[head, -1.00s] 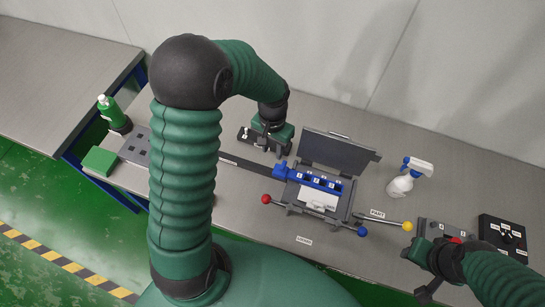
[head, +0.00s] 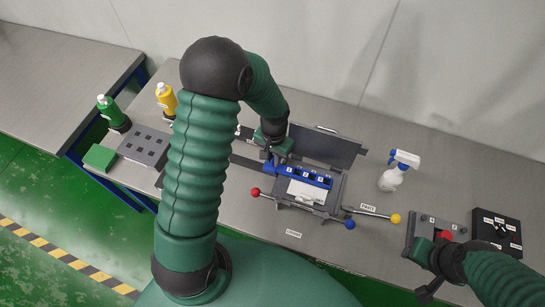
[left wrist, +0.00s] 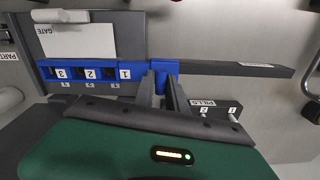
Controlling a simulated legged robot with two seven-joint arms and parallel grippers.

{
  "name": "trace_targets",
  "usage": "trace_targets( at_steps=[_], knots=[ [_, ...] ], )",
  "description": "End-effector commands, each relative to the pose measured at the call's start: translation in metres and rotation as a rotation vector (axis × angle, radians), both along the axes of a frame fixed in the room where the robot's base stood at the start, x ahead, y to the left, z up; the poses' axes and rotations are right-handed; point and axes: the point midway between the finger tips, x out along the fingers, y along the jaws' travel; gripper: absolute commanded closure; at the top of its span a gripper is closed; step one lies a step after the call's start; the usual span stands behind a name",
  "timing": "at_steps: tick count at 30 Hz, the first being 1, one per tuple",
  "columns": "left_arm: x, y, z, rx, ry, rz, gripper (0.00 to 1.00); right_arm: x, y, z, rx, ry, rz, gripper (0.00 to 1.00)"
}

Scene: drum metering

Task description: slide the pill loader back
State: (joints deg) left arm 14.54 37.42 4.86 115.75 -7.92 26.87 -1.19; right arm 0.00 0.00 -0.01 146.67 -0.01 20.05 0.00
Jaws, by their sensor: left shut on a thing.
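The pill loader (head: 304,177) is a blue bar with numbered pockets. It lies across the grey metering fixture (head: 338,186), behind a white plate. In the left wrist view the loader (left wrist: 106,72) shows numbers 1, 2 and 3, and the plate (left wrist: 76,41) reads GATE. My left gripper (head: 270,158) is at the loader's left end. In the left wrist view its fingers (left wrist: 162,88) are shut on the blue end piece. My right gripper (head: 424,270) is at the lower right, away from the loader; its fingers are unclear.
A dark rail (head: 250,152) runs left from the fixture. The raised lid (head: 328,146) stands behind. Levers with red (head: 255,192), blue (head: 350,224) and yellow (head: 396,218) knobs stick out in front. A spray bottle (head: 396,172) stands right; green and yellow bottles stand left.

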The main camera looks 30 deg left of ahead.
Motion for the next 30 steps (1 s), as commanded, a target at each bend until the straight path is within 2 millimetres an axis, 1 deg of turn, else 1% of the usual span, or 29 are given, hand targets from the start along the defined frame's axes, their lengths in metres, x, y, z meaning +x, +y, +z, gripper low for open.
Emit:
trace_targets(
  at_steps=[1,9,30],
  knots=[
    [-0.0005,-0.0035,0.0009,-0.007,0.003,-0.004,1.0,0.0,-0.0002,0.0006,0.0,0.0,-0.001,0.62],
    [-0.0011,-0.0001,-0.0009,-0.016,0.003,-0.008,1.0,0.0,0.0002,0.0009,0.0,0.0,0.0,0.62],
    [-0.0027,0.0015,-0.0027,-0.014,0.009,-0.007,1.0,-0.0001,0.0001,0.0004,0.0,0.0,0.0,0.62]
  ],
)
